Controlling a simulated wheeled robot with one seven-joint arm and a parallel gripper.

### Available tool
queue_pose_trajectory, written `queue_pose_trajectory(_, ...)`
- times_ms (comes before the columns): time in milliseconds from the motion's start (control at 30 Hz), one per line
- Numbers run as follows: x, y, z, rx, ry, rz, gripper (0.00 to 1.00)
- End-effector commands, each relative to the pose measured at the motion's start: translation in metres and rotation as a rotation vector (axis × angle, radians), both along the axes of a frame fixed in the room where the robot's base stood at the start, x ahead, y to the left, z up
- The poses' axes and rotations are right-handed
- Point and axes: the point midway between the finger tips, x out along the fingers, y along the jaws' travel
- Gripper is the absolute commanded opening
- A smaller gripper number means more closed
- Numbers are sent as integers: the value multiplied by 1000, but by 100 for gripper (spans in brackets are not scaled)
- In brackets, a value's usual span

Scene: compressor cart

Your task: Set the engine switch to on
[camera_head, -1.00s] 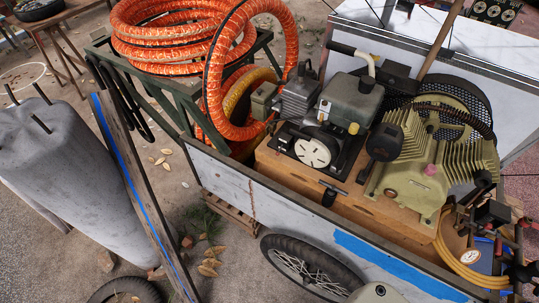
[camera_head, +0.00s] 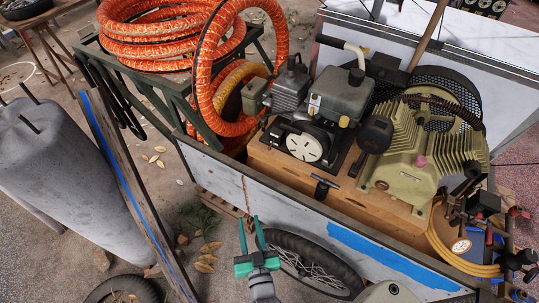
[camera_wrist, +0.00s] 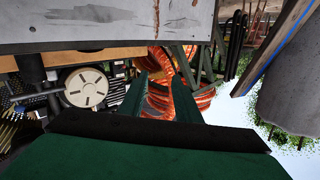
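The engine (camera_head: 318,118) stands on a wooden base in the cart, with a round pale slotted starter cover (camera_head: 304,147) on its near face. The cover also shows at the left of the wrist view (camera_wrist: 87,87). I cannot make out the engine switch or its position; it is too small or hidden. My gripper (camera_head: 250,222) has green fingers and is in front of the cart's near side wall, below and left of the engine. Its fingers are apart and nothing is between them; in the wrist view (camera_wrist: 160,90) orange hose shows behind the gap.
The cart's white side wall (camera_head: 290,205) lies between my gripper and the engine. A T-handle (camera_head: 323,187) stands near that wall. Coiled orange hose (camera_head: 165,35) is at the back left, a green compressor (camera_head: 415,150) at the right. A blue-marked plank (camera_head: 130,185) leans at the left.

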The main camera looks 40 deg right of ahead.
Motion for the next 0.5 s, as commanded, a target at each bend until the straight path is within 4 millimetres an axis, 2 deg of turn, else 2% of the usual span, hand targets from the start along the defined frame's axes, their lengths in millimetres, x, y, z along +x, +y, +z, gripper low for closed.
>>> queue_pose_trajectory(33,16,-24,3,1,-21,-33,30)
queue_pose_trajectory(100,33,-52,6,3,-42,-67,30)
queue_pose_trajectory(300,66,-118,17,10,-85,-137,30)
queue_pose_trajectory(400,74,-137,22,9,-96,-155,30)
queue_pose_trajectory(500,79,-146,25,10,-104,-161,30)
